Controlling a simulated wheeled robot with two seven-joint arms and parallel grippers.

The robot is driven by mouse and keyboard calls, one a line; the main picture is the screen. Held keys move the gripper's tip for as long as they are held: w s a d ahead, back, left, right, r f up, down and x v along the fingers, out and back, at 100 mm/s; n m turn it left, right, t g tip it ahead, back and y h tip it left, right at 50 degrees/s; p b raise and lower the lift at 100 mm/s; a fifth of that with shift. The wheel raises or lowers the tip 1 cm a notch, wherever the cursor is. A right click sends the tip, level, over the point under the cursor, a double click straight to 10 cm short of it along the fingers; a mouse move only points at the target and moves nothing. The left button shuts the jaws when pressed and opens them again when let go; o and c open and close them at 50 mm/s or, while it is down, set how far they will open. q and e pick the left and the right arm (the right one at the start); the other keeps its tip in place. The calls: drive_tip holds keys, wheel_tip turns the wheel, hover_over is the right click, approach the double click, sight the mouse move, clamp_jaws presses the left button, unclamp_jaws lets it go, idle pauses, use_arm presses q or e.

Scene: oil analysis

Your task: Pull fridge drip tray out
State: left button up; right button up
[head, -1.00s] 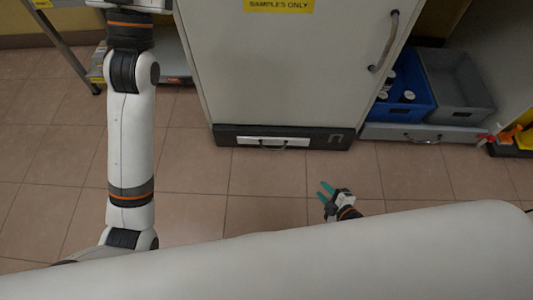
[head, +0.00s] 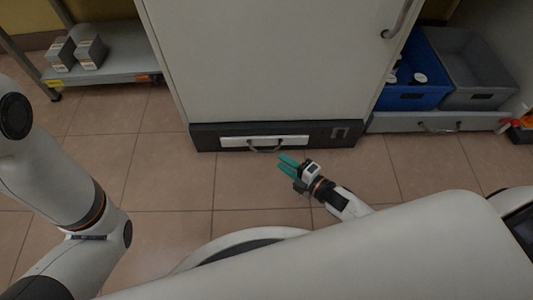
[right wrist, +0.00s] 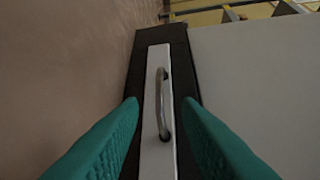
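The fridge drip tray (head: 236,143) shows as a white front panel set in the dark base of the fridge. It looks closed, flush with the base. Its grey bar handle (head: 266,149) sits on the panel; in the right wrist view the handle (right wrist: 163,105) lies between the two fingers, farther ahead. My right gripper (head: 287,163) has teal fingers, is open and empty, and is just in front of the tray, apart from the handle. In the right wrist view the open fingers (right wrist: 160,128) straddle the panel. My left gripper is out of view; only my left arm shows.
The fridge (head: 265,65) stands above the tray. A low shelf with two grey boxes (head: 90,52) is at the left. A blue crate (head: 413,93) and a grey crate (head: 480,92) sit at the right. The tiled floor before the fridge is clear.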

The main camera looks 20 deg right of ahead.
sight(267, 151)
drive_tip(key=b+x, duration=0.3)
drive_tip(key=x, duration=0.3)
drive_tip(key=shift+w+f, duration=0.2)
drive_tip(key=shift+f, duration=0.05)
drive_tip(key=shift+w+a, duration=0.4)
drive_tip(key=shift+w, duration=0.2)
drive_tip(key=shift+c, duration=0.4)
clamp_jaws()
